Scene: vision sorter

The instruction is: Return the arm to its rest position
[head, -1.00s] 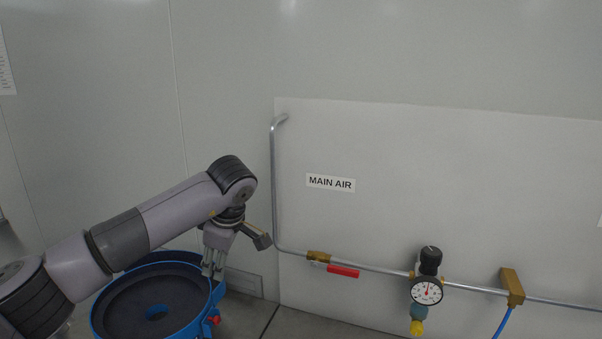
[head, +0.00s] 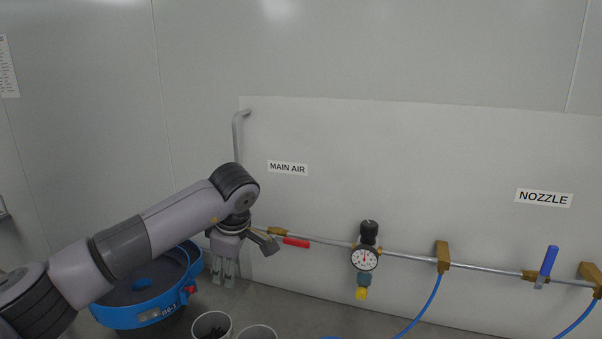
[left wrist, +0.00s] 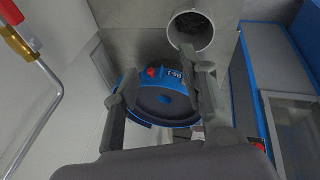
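My left arm comes in from the left in the head view, bent at the elbow, with its left gripper (head: 223,281) hanging fingers down in front of the wall. In the left wrist view the two fingers of the left gripper (left wrist: 159,64) stand well apart with nothing between them. My right gripper is in neither view.
A round blue machine with a dark bowl (head: 128,293) stands below my left forearm; its blue rim (left wrist: 165,121) shows behind the fingers. A white cup with dark contents (head: 212,324) stands in front. On the wall are a pipe (head: 318,240), a gauge (head: 364,259) and a blue valve handle (head: 548,261).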

